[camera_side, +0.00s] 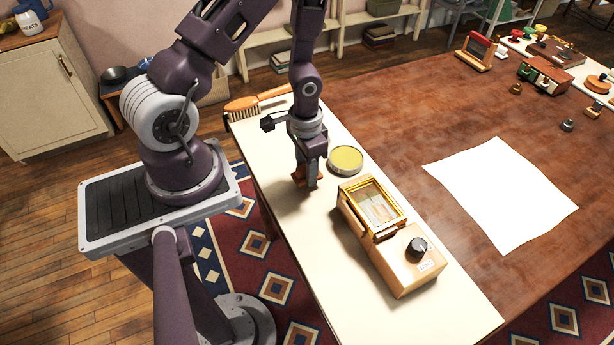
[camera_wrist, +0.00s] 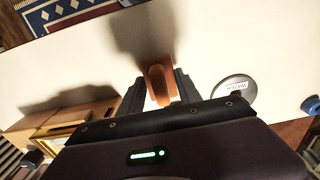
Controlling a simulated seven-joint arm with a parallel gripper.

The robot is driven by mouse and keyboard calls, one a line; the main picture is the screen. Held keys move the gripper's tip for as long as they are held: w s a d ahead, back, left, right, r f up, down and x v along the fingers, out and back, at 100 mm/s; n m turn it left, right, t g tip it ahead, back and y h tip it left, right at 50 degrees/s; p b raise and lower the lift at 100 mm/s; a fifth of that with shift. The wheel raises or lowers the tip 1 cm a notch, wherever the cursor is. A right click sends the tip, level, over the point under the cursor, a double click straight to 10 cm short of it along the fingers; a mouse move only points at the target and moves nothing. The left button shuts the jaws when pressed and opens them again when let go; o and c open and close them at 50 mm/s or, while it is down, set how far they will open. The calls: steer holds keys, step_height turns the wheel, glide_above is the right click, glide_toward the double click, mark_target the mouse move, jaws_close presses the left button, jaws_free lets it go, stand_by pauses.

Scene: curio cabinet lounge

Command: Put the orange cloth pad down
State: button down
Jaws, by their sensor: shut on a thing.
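The orange cloth pad (camera_wrist: 158,84) is between the two dark fingers of my gripper (camera_wrist: 157,92) in the wrist view, and the gripper is shut on it. In the side view, my gripper (camera_side: 305,178) points down over the cream board, with a little of the orange pad (camera_side: 313,172) showing at the fingers. Whether the pad touches the board or hangs just above it, I cannot tell. The cream board (camera_side: 335,275) is bare directly around and in front of the gripper.
A wooden box with a brass-framed window and black knob (camera_side: 405,262) stands nearer. A wooden brush (camera_side: 258,102) lies behind. White paper (camera_side: 500,193) lies on the brown table.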

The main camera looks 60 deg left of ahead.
steer(key=shift+f, duration=1.35)
steer(key=shift+f, duration=0.15)
steer(key=c, duration=0.8)
jaws_free()
steer(key=shift+c, duration=0.2)
